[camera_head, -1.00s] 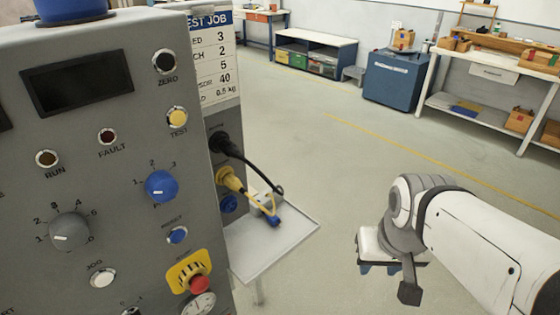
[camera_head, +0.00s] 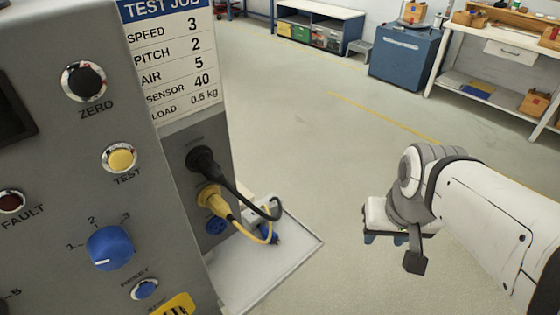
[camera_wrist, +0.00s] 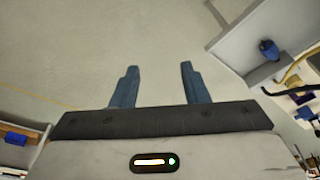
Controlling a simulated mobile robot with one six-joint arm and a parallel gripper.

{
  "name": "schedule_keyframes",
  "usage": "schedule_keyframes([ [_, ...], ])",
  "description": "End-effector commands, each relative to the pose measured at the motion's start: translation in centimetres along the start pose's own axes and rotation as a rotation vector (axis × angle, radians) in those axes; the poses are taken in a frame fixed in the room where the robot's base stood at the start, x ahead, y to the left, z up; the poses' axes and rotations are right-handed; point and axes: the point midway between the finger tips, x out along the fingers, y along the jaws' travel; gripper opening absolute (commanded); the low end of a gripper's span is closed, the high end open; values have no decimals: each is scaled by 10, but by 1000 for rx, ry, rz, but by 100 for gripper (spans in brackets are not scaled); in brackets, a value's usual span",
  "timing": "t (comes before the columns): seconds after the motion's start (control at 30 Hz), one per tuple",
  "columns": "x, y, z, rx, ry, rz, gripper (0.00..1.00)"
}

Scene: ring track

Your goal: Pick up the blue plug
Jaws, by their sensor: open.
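The blue plug (camera_head: 272,237) lies on the grey side shelf (camera_head: 285,262) of the machine, partly behind the yellow cable. It also shows in the wrist view (camera_wrist: 268,48), at the upper right on the shelf. My gripper (camera_head: 385,240) hangs over the floor to the right of the shelf, apart from the plug. In the wrist view my gripper (camera_wrist: 158,72) has its two blue fingers spread, with only floor between them.
The grey machine (camera_head: 60,160) with knobs and buttons fills the left. A black plug (camera_head: 203,160) and a yellow plug (camera_head: 210,196) sit in its side, above a blue socket (camera_head: 216,225). Cables loop over the shelf. The floor (camera_head: 320,150) is clear; a blue cabinet (camera_head: 403,57) stands far back.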

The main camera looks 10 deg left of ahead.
Motion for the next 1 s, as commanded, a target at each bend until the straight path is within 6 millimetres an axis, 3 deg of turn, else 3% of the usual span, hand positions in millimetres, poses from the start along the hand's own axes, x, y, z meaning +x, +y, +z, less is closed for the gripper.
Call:
schedule_keyframes([
  [0.17,2,-16,-18,-96,-29,-16,52],
  [0.23,6,-32,-33,-181,-53,-28,52],
  [0.43,26,-114,-69,-494,-129,-67,52],
  [0.6,48,-182,-77,-713,-178,-87,52],
  [0.7,57,-209,-75,-795,-195,-93,52],
  [0.83,65,-225,-73,-847,-207,-97,52],
  [1.0,83,-228,-67,-856,-211,-97,52],
])
